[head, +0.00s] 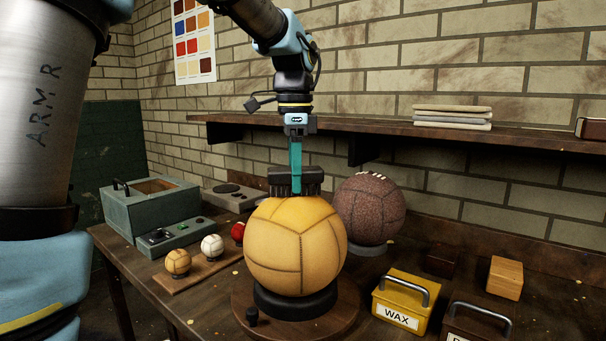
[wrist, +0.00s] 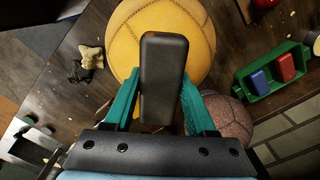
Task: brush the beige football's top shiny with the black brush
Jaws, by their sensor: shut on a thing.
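The beige football (head: 296,250), yellow-tan with stitched panels, sits on a black ring stand (head: 294,301) on a round wooden base (head: 240,298). It also fills the top of the wrist view (wrist: 200,22). My gripper (head: 296,178) points straight down above the ball, its teal fingers shut on the black brush (head: 282,181). The brush's bristles are at the ball's top and appear to touch it; the exact contact is hard to tell. In the wrist view the brush (wrist: 163,75) lies between my two teal fingers and covers part of the ball.
A dark brown laced ball (head: 371,208) stands close behind on the right. A yellow WAX box (head: 396,306) and a wooden block (head: 505,278) are to the right. Small balls on a board (head: 170,280) and a green-grey case (head: 160,214) are left. A shelf (head: 400,135) runs along the wall behind.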

